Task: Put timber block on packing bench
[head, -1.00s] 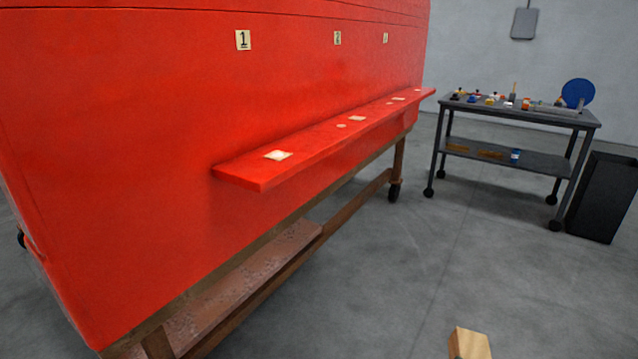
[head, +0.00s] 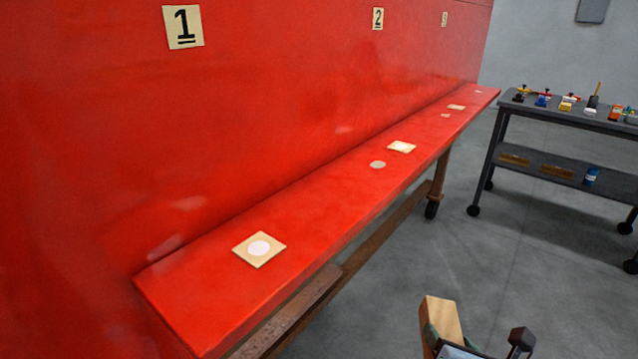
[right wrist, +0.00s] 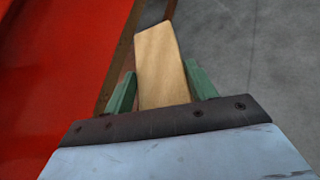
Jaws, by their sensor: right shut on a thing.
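The timber block (head: 443,318) is a pale wooden piece at the bottom of the head view. My right gripper (head: 445,338) is shut on it and holds it in the air, in front of the red ledge and apart from it. In the right wrist view the block (right wrist: 160,60) sticks out between the two green fingers of the gripper (right wrist: 161,88). No surface touches the block. I cannot tell for certain which thing is the packing bench. A dark grey wheeled table (head: 565,113) stands at the far right, partly cut off. My left gripper is out of view.
A long red ledge (head: 200,300) runs along a red wall marked 1, 2 and 3. Square plates (head: 259,249) and round spots lie along it. Wooden beams and legs are below. Several small items stand on the grey table. The grey floor (head: 480,260) between is clear.

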